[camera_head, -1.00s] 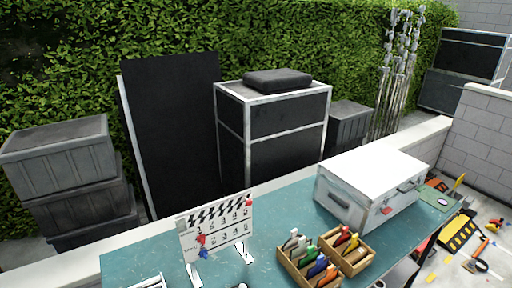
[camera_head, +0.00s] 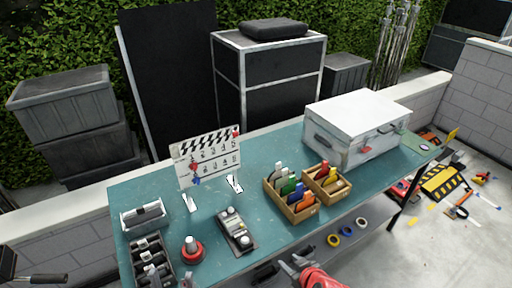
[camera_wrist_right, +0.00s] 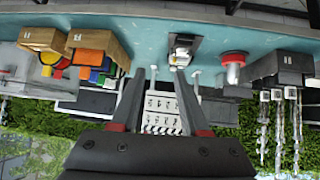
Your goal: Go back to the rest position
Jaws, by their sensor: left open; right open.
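My left gripper (camera_head: 44,278) shows only in part at the lower left corner of the head view, left of the table and over no task object. It is open and empty. My right gripper (camera_head: 292,266) is at the bottom of the head view, by the near edge of the teal table (camera_head: 270,240). In the right wrist view my right gripper (camera_wrist_right: 162,72) has its two dark fingers apart with nothing between them. That view looks upside down across the table.
The table holds a clapperboard (camera_head: 207,163), wooden boxes (camera_head: 303,214) of coloured items, a white case (camera_head: 353,110), a grey device (camera_head: 236,230), a red-based knob (camera_head: 192,250) and a dark tray (camera_head: 128,244). Tape rolls (camera_head: 347,232) lie on a lower shelf.

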